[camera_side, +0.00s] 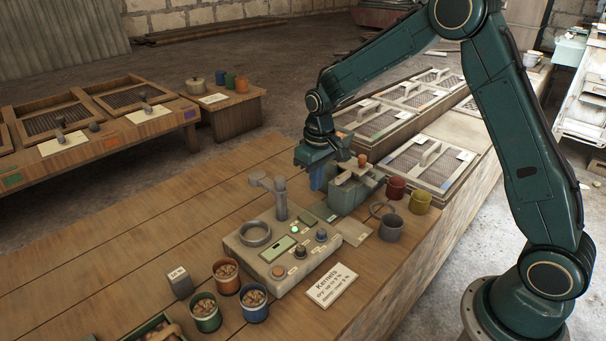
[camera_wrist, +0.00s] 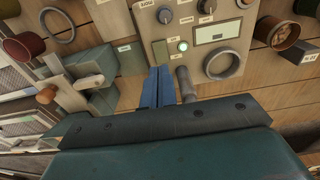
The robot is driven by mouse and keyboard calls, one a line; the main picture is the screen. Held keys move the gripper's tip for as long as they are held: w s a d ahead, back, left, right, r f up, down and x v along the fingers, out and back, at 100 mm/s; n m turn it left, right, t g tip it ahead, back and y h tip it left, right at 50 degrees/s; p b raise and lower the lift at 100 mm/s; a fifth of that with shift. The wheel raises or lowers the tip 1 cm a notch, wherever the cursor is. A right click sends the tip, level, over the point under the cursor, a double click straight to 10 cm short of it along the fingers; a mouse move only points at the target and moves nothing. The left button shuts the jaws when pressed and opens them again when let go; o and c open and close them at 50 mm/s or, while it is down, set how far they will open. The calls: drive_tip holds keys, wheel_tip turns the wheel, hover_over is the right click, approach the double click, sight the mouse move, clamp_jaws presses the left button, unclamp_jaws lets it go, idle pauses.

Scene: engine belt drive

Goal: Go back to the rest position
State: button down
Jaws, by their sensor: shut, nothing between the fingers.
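My gripper (camera_side: 317,180) hangs from my green arm over the middle of the bench, with its blue fingers pointing down. In the wrist view the two blue fingers (camera_wrist: 158,88) lie side by side, shut and empty. They are beside the grey post (camera_wrist: 185,82) of the control box (camera_wrist: 145,20); I cannot tell whether they touch it. In the side view the control box (camera_side: 262,265) is in front and to the left of my gripper. A grey-green device with a wooden lever (camera_side: 352,177) stands just right of the fingers.
Red (camera_side: 396,187) and yellow cups (camera_side: 420,201) and a grey cup (camera_side: 391,228) stand on the right. Mesh trays (camera_side: 430,165) lie behind. The bench's left part (camera_side: 150,225) is clear.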

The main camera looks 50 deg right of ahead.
drive_tip(key=s+a+r+t, duration=0.2)
drive_tip(key=s+r+t, duration=0.1)
drive_tip(key=s+r, duration=1.15)
drive_tip(key=s+r+t, duration=0.2)
drive_tip(key=s+r, duration=0.2)
drive_tip(key=s, duration=1.1)
drive_tip(key=shift+s+a, duration=0.15)
drive_tip(key=shift+a, duration=0.15)
drive_tip(key=shift+r, duration=0.1)
